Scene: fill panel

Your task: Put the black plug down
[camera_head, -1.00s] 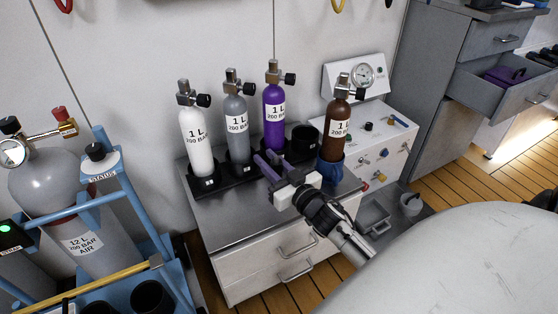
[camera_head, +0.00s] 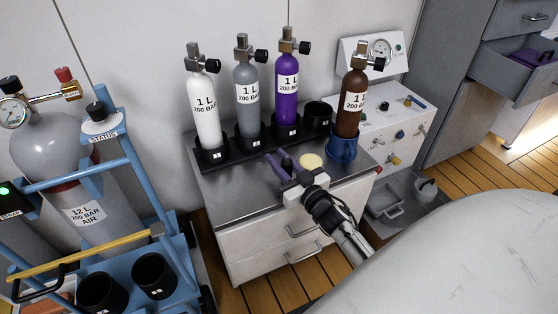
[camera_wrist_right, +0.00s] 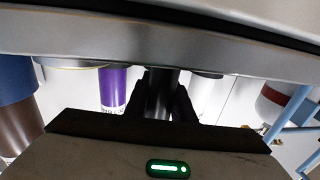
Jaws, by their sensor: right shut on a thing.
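My right gripper (camera_head: 281,166) is over the front part of the metal worktop (camera_head: 238,190), in front of the bottle rack. Its jaws are shut on a small black plug (camera_head: 288,163). In the right wrist view the plug (camera_wrist_right: 162,84) shows as a dark stub between the two dark fingers, close to the worktop surface. I cannot tell whether it touches the worktop. A pale yellow disc (camera_head: 311,161) lies on the worktop just right of the gripper. My left gripper is not in view.
White (camera_head: 206,115), grey (camera_head: 247,100) and purple (camera_head: 287,90) bottles stand in black holders behind the gripper, beside an empty holder (camera_head: 318,115). A brown bottle (camera_head: 351,110) stands in a blue cup (camera_head: 342,149) at right. The worktop's front left is clear.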

